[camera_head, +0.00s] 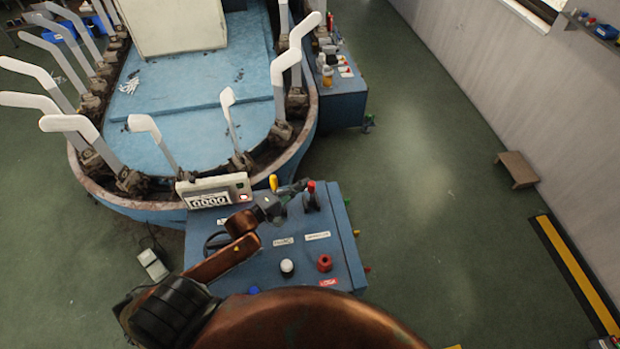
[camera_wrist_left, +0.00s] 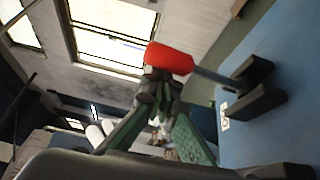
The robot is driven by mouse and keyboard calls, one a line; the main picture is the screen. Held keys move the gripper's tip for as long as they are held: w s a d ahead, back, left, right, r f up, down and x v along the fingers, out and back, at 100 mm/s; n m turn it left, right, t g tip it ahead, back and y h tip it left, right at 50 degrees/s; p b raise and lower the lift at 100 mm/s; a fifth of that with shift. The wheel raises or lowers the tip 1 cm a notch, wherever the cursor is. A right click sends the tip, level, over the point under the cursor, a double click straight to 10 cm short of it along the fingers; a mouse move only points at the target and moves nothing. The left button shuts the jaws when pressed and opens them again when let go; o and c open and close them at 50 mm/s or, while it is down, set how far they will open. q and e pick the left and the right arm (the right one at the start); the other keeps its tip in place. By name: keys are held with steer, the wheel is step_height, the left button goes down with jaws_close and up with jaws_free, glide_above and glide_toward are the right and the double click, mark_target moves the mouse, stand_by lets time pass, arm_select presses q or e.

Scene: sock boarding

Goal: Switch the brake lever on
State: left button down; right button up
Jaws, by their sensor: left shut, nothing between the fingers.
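A lever with a red handle (camera_head: 311,187) stands on the far right part of the blue control box (camera_head: 345,262). In the left wrist view its red grip (camera_wrist_left: 168,58) is large, on a metal rod leaning out of a black bracket (camera_wrist_left: 253,91). My left gripper (camera_head: 299,187) reaches over the box from the left, its tip just left of the red handle. In the left wrist view its green fingers (camera_wrist_left: 158,98) come together at the tips, empty, close by the red grip. I cannot tell whether they touch it. My right gripper is out of view.
A lever with a yellow handle (camera_head: 273,183) stands left of the gripper tip, beside a counter display (camera_head: 209,201). A white button (camera_head: 287,267) and a red knob (camera_head: 324,262) sit nearer me. The machine with white sock boards (camera_head: 145,124) stands behind.

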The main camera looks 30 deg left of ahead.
arm_select(q)
steer(key=s+d+p, duration=0.2)
steer(key=shift+s+f+p, duration=0.3)
steer(key=shift+f+p, duration=0.05)
steer(key=shift+p, duration=0.05)
steer(key=shift+s+d+f, duration=0.1)
steer(key=shift+d, duration=0.05)
stand_by(0.3)
glide_toward(310, 191)
steer(key=shift+w+a, duration=0.25)
